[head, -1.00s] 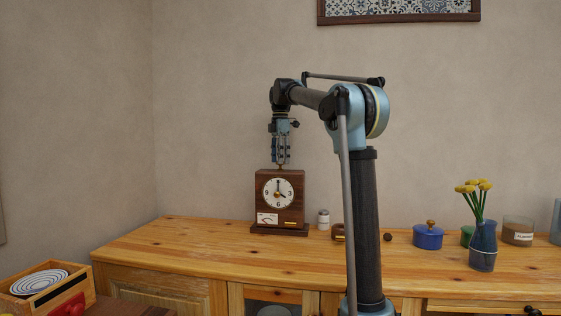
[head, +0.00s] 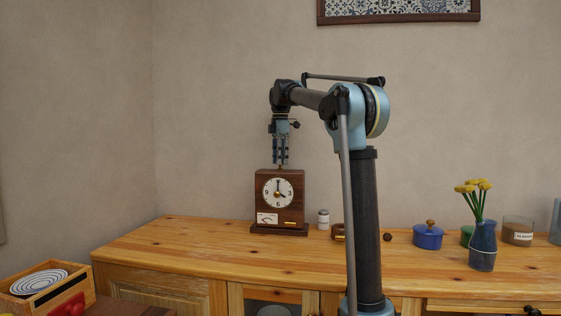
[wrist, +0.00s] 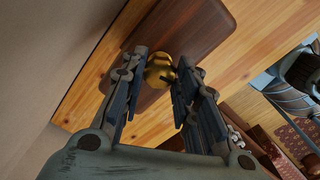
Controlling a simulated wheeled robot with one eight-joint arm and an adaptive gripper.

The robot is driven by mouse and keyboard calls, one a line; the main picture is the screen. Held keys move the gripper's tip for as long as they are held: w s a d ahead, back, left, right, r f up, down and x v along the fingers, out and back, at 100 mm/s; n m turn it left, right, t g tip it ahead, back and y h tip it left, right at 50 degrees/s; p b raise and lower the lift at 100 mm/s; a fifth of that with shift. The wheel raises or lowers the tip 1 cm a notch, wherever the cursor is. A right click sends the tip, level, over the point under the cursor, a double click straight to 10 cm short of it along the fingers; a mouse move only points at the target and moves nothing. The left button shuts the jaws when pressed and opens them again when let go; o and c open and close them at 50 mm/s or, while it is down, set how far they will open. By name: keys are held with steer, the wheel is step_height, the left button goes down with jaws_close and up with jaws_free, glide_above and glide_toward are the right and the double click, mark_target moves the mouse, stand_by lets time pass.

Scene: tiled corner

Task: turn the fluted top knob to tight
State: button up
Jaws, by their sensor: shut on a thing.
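The fluted top knob (wrist: 160,70) is brass-coloured and sits on top of the wooden clock (head: 266,205). In the wrist view the knob lies between my two fingertips, on the dark wooden top of the clock (wrist: 195,28). My gripper (head: 281,162) points straight down over the clock in the head view. It is shut on the knob. In the head view the fingers hide most of the knob. The card is too small to read.
The clock stands on a wooden sideboard (head: 200,246). A small white-lidded jar (head: 323,219) stands just right of it. Farther right are a blue lidded pot (head: 428,237) and a vase of yellow flowers (head: 482,247). The sideboard left of the clock is clear.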

steer(key=m, duration=0.3)
steer(key=shift+w+m, duration=0.1)
steer(key=shift+m, duration=0.2)
steer(key=m, duration=0.4)
steer(key=shift+m, duration=0.3)
steer(key=m, duration=0.4)
steer(key=shift+m, duration=0.3)
steer(key=m, duration=1.3)
steer(key=shift+m, duration=0.3)
steer(key=m, duration=0.4)
steer(key=shift+m, duration=2.1)
